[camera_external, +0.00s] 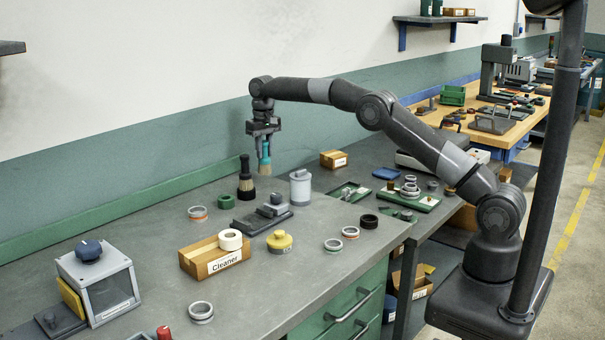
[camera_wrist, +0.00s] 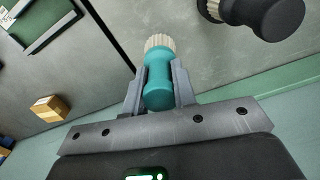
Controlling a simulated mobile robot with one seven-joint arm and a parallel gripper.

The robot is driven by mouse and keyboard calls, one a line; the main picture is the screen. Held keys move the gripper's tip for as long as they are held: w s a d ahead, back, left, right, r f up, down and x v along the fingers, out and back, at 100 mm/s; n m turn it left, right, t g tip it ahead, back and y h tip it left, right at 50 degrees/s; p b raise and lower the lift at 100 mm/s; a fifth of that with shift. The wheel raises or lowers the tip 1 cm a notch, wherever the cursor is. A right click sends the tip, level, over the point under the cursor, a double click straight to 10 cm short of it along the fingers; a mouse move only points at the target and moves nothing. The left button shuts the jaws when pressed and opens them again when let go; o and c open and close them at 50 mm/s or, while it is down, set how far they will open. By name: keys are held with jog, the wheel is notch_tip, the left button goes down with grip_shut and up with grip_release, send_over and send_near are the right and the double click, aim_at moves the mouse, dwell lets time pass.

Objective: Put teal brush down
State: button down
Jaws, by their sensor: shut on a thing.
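The teal brush (camera_external: 265,158) has a teal handle and pale bristles. My gripper (camera_external: 264,138) is shut on its handle and holds it upright, bristles down, near the back of the grey workbench (camera_external: 330,205). In the wrist view the teal brush (camera_wrist: 158,88) sits between the two fingers of my gripper (camera_wrist: 158,95). I cannot tell whether the bristles touch the bench. A black-handled brush (camera_external: 246,180) stands upright just left of the teal brush. It also shows in the wrist view (camera_wrist: 262,14).
A grey canister (camera_external: 300,187) stands to the right. A wooden block (camera_external: 334,159) lies further back right. A dark plate with a block (camera_external: 264,218), a yellow-topped piece (camera_external: 279,241) and several rings lie in front. The green back rail (camera_external: 130,209) runs along the wall.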

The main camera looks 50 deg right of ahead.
aim_at(263, 162)
jog(key=shift+w+a+f, duration=0.1)
jog(key=shift+a+f, duration=0.2)
jog(key=shift+f, duration=1.85)
jog(key=shift+f, duration=0.1)
jog(key=c, duration=1.2)
grip_release()
